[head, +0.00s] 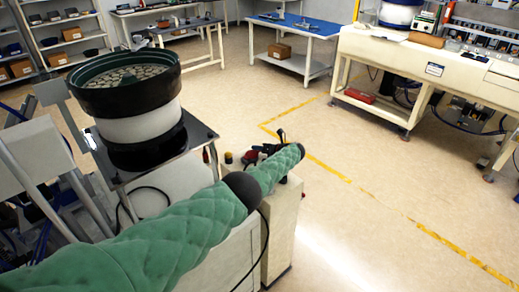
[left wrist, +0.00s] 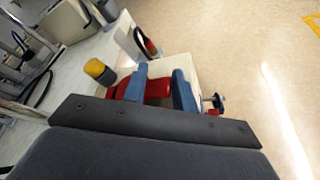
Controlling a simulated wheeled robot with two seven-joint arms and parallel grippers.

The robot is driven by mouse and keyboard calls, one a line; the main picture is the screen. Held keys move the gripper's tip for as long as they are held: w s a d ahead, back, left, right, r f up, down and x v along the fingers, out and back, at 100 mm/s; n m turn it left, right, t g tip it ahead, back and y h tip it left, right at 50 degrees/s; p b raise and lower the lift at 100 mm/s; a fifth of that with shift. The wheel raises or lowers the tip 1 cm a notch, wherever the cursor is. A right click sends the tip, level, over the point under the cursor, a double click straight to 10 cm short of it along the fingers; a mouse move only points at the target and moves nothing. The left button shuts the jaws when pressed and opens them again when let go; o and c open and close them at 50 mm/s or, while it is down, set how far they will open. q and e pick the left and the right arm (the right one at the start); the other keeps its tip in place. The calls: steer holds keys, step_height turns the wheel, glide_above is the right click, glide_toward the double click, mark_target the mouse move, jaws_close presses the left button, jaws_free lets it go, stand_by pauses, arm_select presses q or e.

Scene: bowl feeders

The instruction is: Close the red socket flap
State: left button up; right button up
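The red socket flap (left wrist: 157,88) is at the fingertips of my left gripper (left wrist: 163,85) in the left wrist view. Red shows between the two blue fingers and also to the left of the left finger. The fingers stand apart, so the gripper is open. I cannot tell whether they touch the red part or how far the flap is tilted. In the head view a small red part (head: 251,157) shows beside my green left arm, near the left gripper (head: 268,150); the arm hides much of it. My right gripper is not in view.
A yellow-topped dark button (left wrist: 100,70) stands left of the fingers on the pale cabinet (head: 284,215). A dark handle-like part (left wrist: 140,40) is beyond them. The bowl feeder (head: 137,120) stands left of my arm. The floor to the right is clear.

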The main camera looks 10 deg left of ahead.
arm_select(q)
steer(key=p+v, duration=0.1)
steer(key=v, duration=0.5)
steer(key=shift+s+d, duration=0.2)
steer(key=shift+d, duration=0.2)
steer(key=shift+s+d+r, duration=0.15)
steer(key=shift+d+r, duration=0.1)
steer(key=shift+d, duration=0.05)
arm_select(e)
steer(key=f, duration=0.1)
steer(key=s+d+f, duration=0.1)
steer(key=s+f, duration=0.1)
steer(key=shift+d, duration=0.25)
arm_select(q)
steer(key=shift+d, duration=0.15)
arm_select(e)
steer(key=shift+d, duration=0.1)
